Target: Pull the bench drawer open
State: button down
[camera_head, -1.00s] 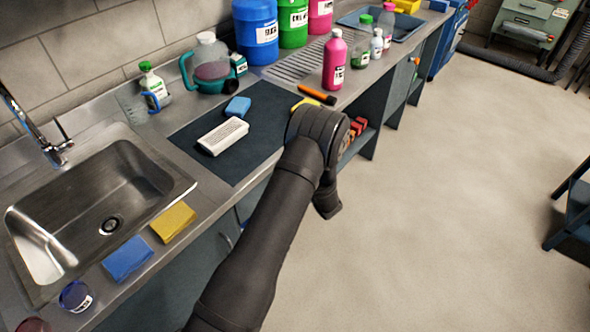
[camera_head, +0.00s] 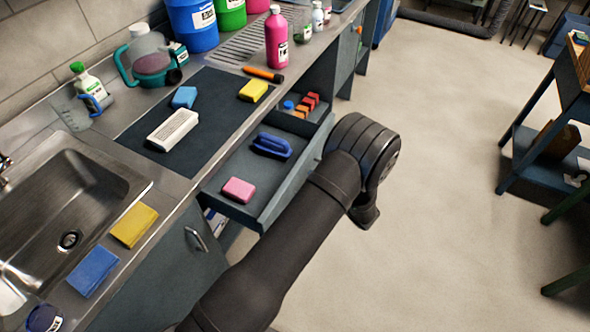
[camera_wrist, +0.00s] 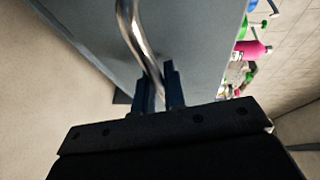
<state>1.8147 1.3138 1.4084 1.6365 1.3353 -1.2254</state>
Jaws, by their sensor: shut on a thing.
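The bench drawer (camera_head: 218,199) stands well out from under the worktop in the head view. Inside it lie a pink sponge (camera_head: 239,190), a dark blue brush (camera_head: 272,146) and several small red and orange pieces with a blue one in a divided far part. In the wrist view, the drawer front (camera_wrist: 195,50) is a grey panel with a curved metal handle (camera_wrist: 135,35). My gripper (camera_wrist: 160,85) is shut on this handle, its two dark fingers on either side of the bar. In the head view, my arm hides the gripper and the handle.
The worktop holds a dark mat (camera_head: 165,120) with a white brush block, a blue sponge and a yellow sponge. A sink (camera_head: 85,185) is at left. A cupboard door with a handle (camera_head: 197,239) is below. Open floor (camera_head: 450,120) lies to the right, with a blue trolley (camera_head: 540,170) beyond.

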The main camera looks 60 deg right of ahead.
jog(key=s, duration=0.7)
jog(key=c, duration=1.5)
grip_release()
jog(key=v, duration=1.7)
jog(key=shift+s, duration=0.2)
jog(key=x, duration=1.7)
jog(key=shift+w, duration=0.25)
jog(key=shift+s, duration=0.1)
